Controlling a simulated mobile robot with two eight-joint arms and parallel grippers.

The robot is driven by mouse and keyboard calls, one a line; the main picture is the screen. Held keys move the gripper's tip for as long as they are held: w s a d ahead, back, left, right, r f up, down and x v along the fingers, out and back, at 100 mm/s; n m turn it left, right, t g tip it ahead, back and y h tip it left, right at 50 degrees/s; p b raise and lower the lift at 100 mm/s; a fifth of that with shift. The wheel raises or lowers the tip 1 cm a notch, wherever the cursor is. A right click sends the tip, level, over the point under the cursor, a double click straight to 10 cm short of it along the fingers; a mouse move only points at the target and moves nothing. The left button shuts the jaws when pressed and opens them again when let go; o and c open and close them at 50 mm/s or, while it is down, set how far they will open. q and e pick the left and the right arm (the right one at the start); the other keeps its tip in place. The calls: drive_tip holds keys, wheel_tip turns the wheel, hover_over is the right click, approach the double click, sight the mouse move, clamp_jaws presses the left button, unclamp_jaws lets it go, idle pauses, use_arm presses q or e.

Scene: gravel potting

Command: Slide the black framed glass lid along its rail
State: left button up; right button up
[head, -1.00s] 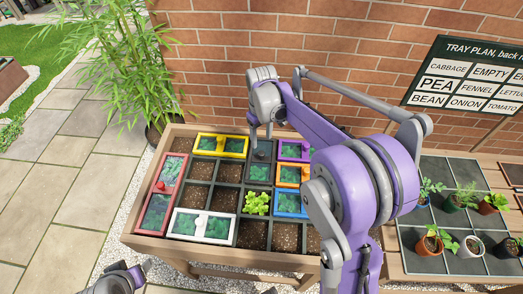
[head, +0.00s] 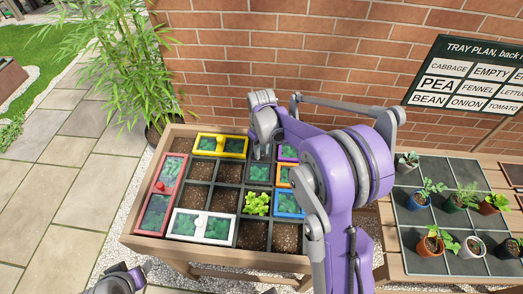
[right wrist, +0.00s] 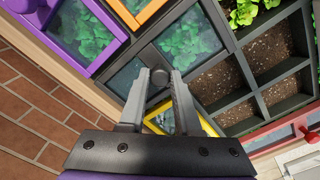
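The black framed glass lid (head: 259,172) lies over green plants in the planter's middle column, toward the back. Its dark round knob (right wrist: 160,75) shows in the right wrist view, between two glass panes. My right gripper (head: 262,153) points down at the lid from above. In the right wrist view its fingertips (right wrist: 160,73) are apart, one on each side of the knob. A slight gap seems to remain, but contact is hard to judge. In the head view the arm hides part of the planter's right side. My left gripper (head: 130,280) is at the bottom left, away from the planter.
Other lids lie around it: yellow (head: 220,146), red (head: 158,205), white (head: 201,225), orange (head: 283,175), blue (head: 289,204) and purple (right wrist: 75,32). A lettuce (head: 257,204) stands uncovered in front. A brick wall (head: 210,85) rises behind the planter.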

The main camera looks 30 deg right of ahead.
clamp_jaws()
idle(1.0)
